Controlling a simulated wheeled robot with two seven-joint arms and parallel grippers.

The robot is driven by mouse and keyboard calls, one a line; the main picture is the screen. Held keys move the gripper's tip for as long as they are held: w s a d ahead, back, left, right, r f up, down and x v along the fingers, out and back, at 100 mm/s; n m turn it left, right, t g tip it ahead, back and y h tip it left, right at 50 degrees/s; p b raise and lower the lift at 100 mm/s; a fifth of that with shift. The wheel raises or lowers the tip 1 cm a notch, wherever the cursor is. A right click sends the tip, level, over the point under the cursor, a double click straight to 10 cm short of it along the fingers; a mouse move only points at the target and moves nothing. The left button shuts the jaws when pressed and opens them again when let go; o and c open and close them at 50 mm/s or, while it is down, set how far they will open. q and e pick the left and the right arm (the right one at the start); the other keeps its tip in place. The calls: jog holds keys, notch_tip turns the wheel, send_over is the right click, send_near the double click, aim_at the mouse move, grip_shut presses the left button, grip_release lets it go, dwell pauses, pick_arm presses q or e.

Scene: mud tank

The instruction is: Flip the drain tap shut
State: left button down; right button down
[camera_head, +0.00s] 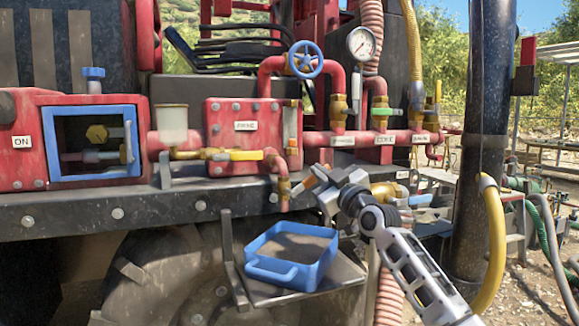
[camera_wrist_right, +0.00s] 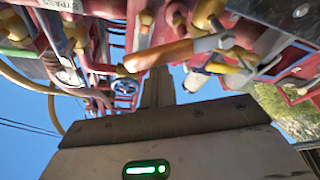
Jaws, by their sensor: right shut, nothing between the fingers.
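The drain tap (camera_head: 284,187) looks to be the small brass tap on the down-turned red pipe end above the blue tray. A lever with an orange grip (camera_head: 306,183) stands out from it to the right. In the right wrist view the orange grip (camera_wrist_right: 158,53) and its grey stem lie across the picture, just beyond the fingers. My right gripper (camera_head: 318,190) is shut and empty, close to the right of the orange grip. I cannot tell whether they touch. My left gripper is in neither view.
A blue tray (camera_head: 252,264) of mud sits on a metal shelf below the tap. A yellow-handled lever (camera_head: 248,155), a blue handwheel (camera_head: 305,59) and a gauge (camera_head: 361,42) are on the red pipework. A dark post (camera_head: 482,150) stands to the right.

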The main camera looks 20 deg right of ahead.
pick_arm(q)
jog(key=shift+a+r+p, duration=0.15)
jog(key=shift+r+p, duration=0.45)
jog(key=shift+p, duration=1.05)
pick_arm(e)
jog(key=shift+d+f+m+t+h, duration=0.25)
jog(key=shift+f+m+h, duration=0.35)
jog(key=shift+m, duration=0.8)
jog(key=shift+d+f+m+h, duration=0.3)
jog(key=shift+f+m+h, duration=0.3)
jog(key=shift+m, duration=0.8)
jog(key=shift+d+f+m+t+h, duration=0.25)
jog(key=shift+f+m+h, duration=0.35)
jog(key=shift+m, duration=0.8)
